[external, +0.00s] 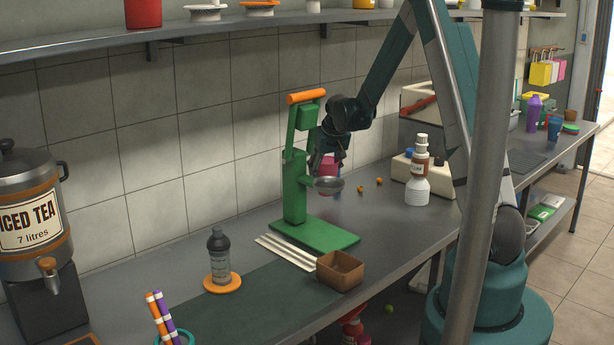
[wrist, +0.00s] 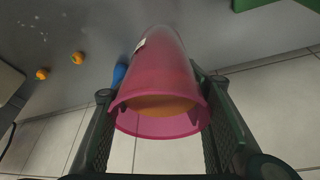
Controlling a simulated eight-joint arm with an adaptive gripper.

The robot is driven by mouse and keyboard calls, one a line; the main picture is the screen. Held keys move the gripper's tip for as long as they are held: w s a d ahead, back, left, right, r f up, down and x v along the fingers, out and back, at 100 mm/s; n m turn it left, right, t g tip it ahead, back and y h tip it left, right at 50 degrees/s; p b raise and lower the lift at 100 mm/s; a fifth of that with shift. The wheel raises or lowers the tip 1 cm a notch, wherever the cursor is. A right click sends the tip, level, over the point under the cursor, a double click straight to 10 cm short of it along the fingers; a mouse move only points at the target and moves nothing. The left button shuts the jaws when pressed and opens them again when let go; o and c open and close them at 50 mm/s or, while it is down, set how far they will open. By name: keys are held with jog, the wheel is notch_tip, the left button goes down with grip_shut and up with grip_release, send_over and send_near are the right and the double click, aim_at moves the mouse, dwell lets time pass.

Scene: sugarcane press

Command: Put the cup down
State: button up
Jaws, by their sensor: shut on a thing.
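A pink, see-through cup (wrist: 158,75) sits between the two fingers of my gripper (wrist: 157,125) in the wrist view. Something orange-brown shows inside the cup. In the external view the cup (external: 327,168) is behind the green press, partly hidden by the press's metal bowl and my gripper (external: 328,158). My gripper is shut on the cup, near the wall side of the counter. I cannot tell from these views whether the cup's base touches the counter.
The green press (external: 294,190) stands just left of the cup. Small orange fruits (external: 370,184) lie to the right, before a white bottle (external: 418,180). A blue item (wrist: 119,74) is beside the cup. A brown box (external: 340,270) and dark bottle (external: 219,258) stand nearer the front.

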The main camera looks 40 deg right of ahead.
jog(key=shift+f, duration=1.85)
jog(key=shift+f+b, duration=0.2)
jog(key=shift+b, duration=0.25)
jog(key=o, duration=1.2)
jog(key=shift+r, duration=0.25)
jog(key=shift+p+v, duration=0.85)
jog(key=shift+v, duration=5.1)
